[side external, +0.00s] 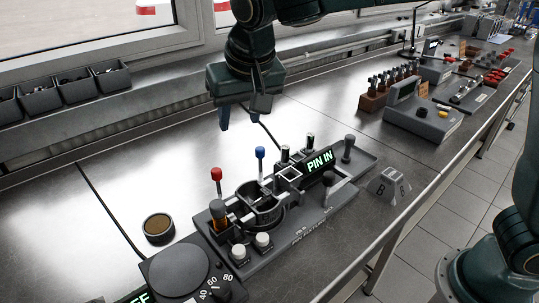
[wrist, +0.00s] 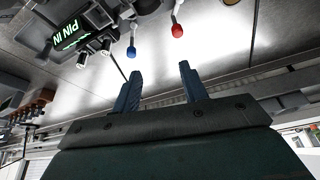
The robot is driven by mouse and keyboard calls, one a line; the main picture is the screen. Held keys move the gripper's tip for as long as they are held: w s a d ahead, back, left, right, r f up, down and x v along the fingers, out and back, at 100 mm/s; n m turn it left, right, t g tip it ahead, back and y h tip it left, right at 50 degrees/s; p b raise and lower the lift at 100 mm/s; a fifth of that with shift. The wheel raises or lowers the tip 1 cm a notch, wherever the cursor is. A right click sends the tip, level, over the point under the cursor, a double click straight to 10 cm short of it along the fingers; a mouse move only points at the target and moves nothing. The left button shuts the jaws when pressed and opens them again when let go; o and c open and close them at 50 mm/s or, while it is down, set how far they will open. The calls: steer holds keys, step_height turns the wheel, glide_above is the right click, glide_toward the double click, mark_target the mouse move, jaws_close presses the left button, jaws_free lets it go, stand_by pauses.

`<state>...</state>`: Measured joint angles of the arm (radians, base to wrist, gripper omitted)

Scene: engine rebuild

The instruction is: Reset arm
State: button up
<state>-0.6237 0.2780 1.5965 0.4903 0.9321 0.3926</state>
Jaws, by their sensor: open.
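My gripper (side external: 239,115) hangs in the air above the bench, behind the dark fixture (side external: 242,262). Its two blue fingers are apart with nothing between them; they also show in the wrist view (wrist: 158,84). The fixture's lit display reads "PIN IN" (side external: 320,160) and shows upside down in the wrist view. A red-knobbed lever (side external: 216,174) and a blue-knobbed lever (side external: 260,153) stand upright on the fixture, apart from my fingers. A ring-shaped holder (side external: 262,207) sits in its middle; what is inside is hard to make out.
A round brown-topped dish (side external: 158,228) and a dial unit (side external: 180,270) are at the front left. A grey block marked B (side external: 389,185) is right of the fixture. Dark bins (side external: 75,90) line the back ledge. Other stations (side external: 424,118) stand farther right. Bench behind the fixture is clear.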

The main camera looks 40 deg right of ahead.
steer(key=s+d+r+n, duration=0.1)
steer(key=s+d+r, duration=0.3)
steer(key=s+d, duration=0.9)
steer(key=s+d+f, duration=0.2)
steer(key=s+d, duration=0.2)
steer(key=s, duration=0.2)
steer(key=s+d+f+n+t, duration=0.1)
steer(key=s+d+f, duration=0.2)
steer(key=s, duration=0.4)
steer(key=shift+s+d+y, duration=0.15)
steer(key=shift+d+y, duration=0.25)
steer(key=shift+d, duration=0.2)
